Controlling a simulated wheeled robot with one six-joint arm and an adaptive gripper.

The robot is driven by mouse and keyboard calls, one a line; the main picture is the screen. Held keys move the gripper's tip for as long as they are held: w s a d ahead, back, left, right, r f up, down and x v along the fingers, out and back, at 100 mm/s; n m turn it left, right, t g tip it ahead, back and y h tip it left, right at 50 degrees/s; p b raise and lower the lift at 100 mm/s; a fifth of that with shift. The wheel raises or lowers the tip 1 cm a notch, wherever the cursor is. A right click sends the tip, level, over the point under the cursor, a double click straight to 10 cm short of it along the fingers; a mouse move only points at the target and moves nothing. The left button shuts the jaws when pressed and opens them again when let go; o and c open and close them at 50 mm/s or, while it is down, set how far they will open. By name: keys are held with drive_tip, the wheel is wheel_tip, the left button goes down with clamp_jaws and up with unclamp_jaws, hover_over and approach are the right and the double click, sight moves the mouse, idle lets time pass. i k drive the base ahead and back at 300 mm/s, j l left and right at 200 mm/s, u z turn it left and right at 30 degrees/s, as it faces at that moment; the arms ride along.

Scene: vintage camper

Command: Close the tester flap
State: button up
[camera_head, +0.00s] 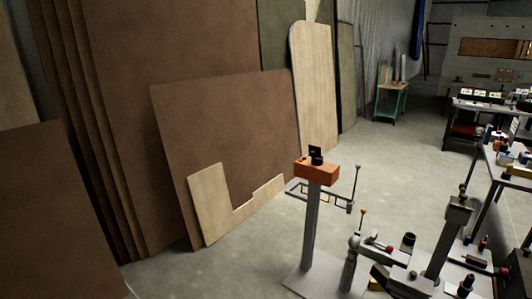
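An orange box (317,171), which looks like the tester, sits on top of a grey post in the head view, right of centre. A small black plate (315,152), which looks like its flap, stands up from the top of the box, so the flap appears open. A dark round part shows at the plate's foot, too small to make out. I cannot make out my gripper in this view, and nothing is seen touching the box or the flap.
Metal stands and tools (400,265) crowd the lower right, close to the post. A thin metal frame (322,196) sits just behind the post. Large brown panels (225,140) lean at the left. Workbenches line the right.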

sight(314, 151)
drive_tip(key=i+l+u, duration=0.1)
drive_tip(key=i+l, duration=1.1)
drive_tip(key=i+j+u, duration=0.1)
drive_tip(key=i+j, duration=0.35)
drive_tip(key=i, duration=0.3)
drive_tip(key=i+j+u, duration=0.15)
drive_tip(key=i, duration=0.2)
